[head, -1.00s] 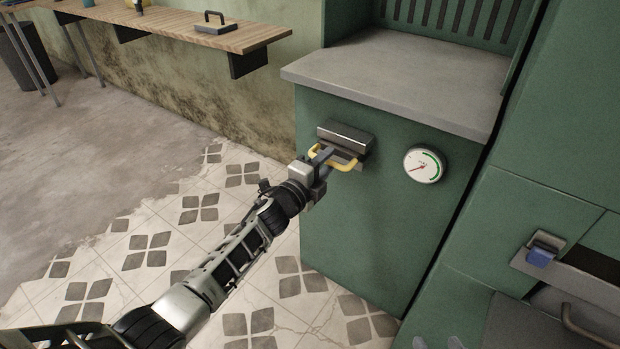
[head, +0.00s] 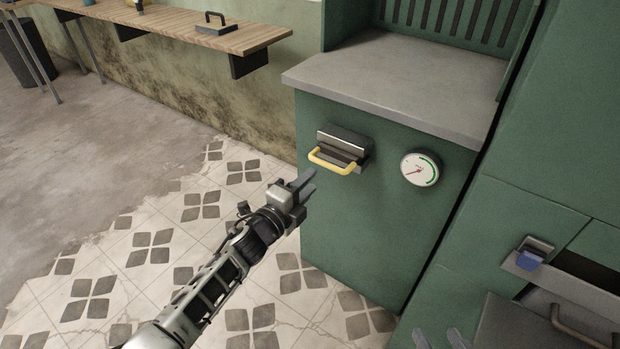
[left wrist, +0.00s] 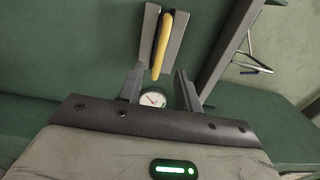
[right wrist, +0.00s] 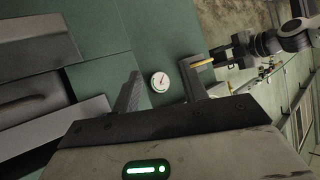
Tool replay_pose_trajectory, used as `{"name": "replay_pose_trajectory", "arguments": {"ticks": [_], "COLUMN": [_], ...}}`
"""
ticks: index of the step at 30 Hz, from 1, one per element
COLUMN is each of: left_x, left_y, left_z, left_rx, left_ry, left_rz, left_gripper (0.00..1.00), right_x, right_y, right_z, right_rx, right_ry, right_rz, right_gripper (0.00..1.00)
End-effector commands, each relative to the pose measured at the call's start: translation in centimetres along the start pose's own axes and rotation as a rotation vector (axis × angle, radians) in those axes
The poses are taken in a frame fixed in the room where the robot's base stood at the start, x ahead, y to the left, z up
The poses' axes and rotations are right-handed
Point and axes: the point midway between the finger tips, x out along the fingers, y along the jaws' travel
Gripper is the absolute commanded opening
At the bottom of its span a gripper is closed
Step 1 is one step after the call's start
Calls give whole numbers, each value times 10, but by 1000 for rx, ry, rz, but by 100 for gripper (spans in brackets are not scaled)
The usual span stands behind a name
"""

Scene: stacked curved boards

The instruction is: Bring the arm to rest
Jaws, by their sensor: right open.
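My left gripper (head: 306,187) stands in front of the green cabinet, below and left of the yellow handle (head: 331,162), and does not touch it. In the left wrist view its jaws (left wrist: 159,82) are open and empty, with the yellow handle (left wrist: 161,45) ahead of them. My right gripper (head: 438,340) shows only its fingertips at the bottom edge of the head view. In the right wrist view its jaws (right wrist: 162,84) are apart and empty, facing the cabinet. The left arm also shows there at the upper right, near the yellow handle (right wrist: 203,64).
A round gauge (head: 420,169) is on the cabinet front (head: 350,230), right of the handle. A grey ledge (head: 400,85) juts out above. A blue-tipped latch (head: 531,257) and a grey drawer (head: 525,330) are at the right. The tiled floor (head: 150,240) at the left is clear.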

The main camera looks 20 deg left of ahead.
Motion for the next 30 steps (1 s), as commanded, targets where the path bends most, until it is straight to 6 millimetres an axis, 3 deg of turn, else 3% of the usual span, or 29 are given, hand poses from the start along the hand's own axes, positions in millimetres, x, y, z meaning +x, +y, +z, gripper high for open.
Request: {"name": "replay_pose_trajectory", "arguments": {"ticks": [14,17,24,27,30], "left_x": [-6,-34,-156,-200,-230], "left_y": [-1,-1,-8,-17,-26], "left_z": [-2,-9,-49,-71,-89], "left_rx": [-41,-231,-1038,-1325,-1524], "left_ry": [-12,-65,-310,-405,-475], "left_rz": [8,46,229,306,365], "left_gripper": [35,35,35,35,35], "right_x": [-2,-9,-17,-20,-21], "right_y": [-1,-2,-1,0,0], "right_z": [-5,-16,-28,-31,-33], "right_rx": [-1,-2,-9,-11,-12], "right_ry": [2,-1,-54,-68,-78], "right_rz": [0,1,16,21,24], "right_gripper": [43,43,43,43,43]}}
